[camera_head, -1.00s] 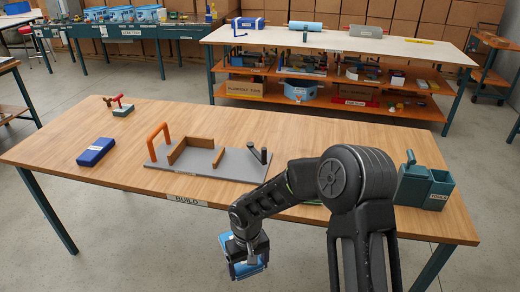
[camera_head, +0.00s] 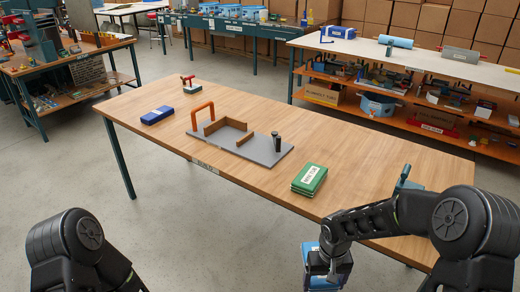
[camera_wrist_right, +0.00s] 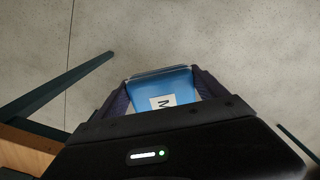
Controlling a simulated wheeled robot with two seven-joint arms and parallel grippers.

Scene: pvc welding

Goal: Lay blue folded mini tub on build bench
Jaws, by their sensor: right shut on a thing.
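My right gripper (camera_head: 325,272) is shut on a blue folded mini tub (camera_head: 310,255) and holds it in front of the near edge of the build bench (camera_head: 240,190), over the floor. In the right wrist view the blue tub (camera_wrist_right: 172,82) sits between the two dark fingers (camera_wrist_right: 160,92), with a white label partly showing an "M". Part of the tub is hidden by the gripper. My left arm shows at the lower left of the head view, but its gripper is out of view.
On the bench are a grey fixture board (camera_head: 262,148) with an orange handle, a green labelled case (camera_head: 309,180), a dark blue case (camera_head: 157,115) and a small red-handled tool (camera_head: 190,84).

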